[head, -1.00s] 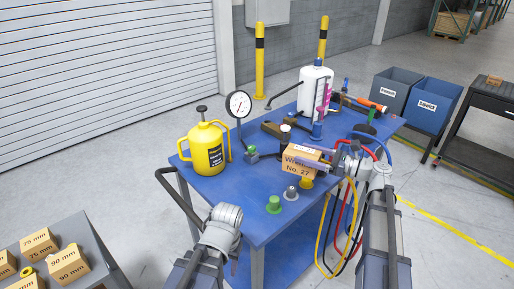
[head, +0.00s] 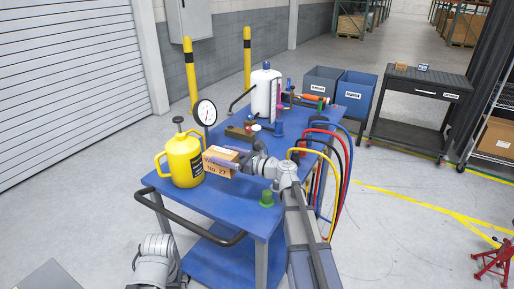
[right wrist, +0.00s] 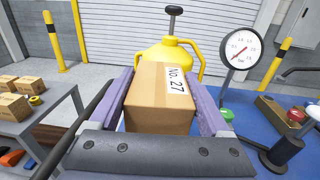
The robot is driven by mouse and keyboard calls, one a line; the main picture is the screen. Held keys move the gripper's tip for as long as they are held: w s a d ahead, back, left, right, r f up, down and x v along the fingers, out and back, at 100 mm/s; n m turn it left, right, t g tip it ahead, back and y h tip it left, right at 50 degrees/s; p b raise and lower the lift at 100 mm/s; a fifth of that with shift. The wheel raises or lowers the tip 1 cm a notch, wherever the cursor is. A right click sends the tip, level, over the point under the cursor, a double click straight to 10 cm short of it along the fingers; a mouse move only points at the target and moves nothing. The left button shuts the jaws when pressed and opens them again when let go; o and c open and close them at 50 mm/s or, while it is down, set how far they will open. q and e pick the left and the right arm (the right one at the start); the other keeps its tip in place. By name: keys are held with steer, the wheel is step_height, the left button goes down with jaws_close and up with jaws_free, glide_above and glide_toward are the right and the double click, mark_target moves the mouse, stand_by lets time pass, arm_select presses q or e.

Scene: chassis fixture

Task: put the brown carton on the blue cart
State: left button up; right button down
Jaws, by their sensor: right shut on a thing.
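The brown carton (head: 219,162), marked "No. 27", is in my right gripper (head: 226,163) above the blue cart (head: 225,205), beside a yellow can. The carton (right wrist: 158,98) fills the middle of the right wrist view, with a purple-grey finger against each side. I cannot tell whether its underside touches the cart top. My left arm shows at the bottom left of the head view, but its fingers do not show.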

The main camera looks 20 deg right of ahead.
arm_select(q)
steer(key=shift+o, duration=0.2)
step_height(320, 180, down, 3)
steer(key=shift+r+b, duration=0.15)
steer(key=shift+b, duration=0.85)
arm_select(e)
steer(key=w+d+f+m+t+h, duration=0.2)
steer(key=w+f+m+t+h, duration=0.1)
steer(key=w+m+t+h, duration=0.25)
arm_select(q)
step_height(320, 180, down, 10)
steer(key=b, duration=1)
arm_select(e)
steer(key=shift+g+h, duration=0.85)
steer(key=f, duration=1)
steer(key=shift+w+d, duration=0.2)
steer(key=shift+w, duration=0.1)
steer(key=shift+f+b, duration=0.15)
steer(key=shift+b, duration=0.15)
arm_select(q)
steer(key=shift+f, duration=0.25)
arm_select(e)
jaws_free()
steer(key=shift+r+p, duration=0.3)
steer(key=shift+r, duration=0.05)
arm_select(q)
steer(key=shift+r, duration=0.15)
arm_select(e)
steer(key=v, duration=1.2)
steer(key=shift+f, duration=0.1)
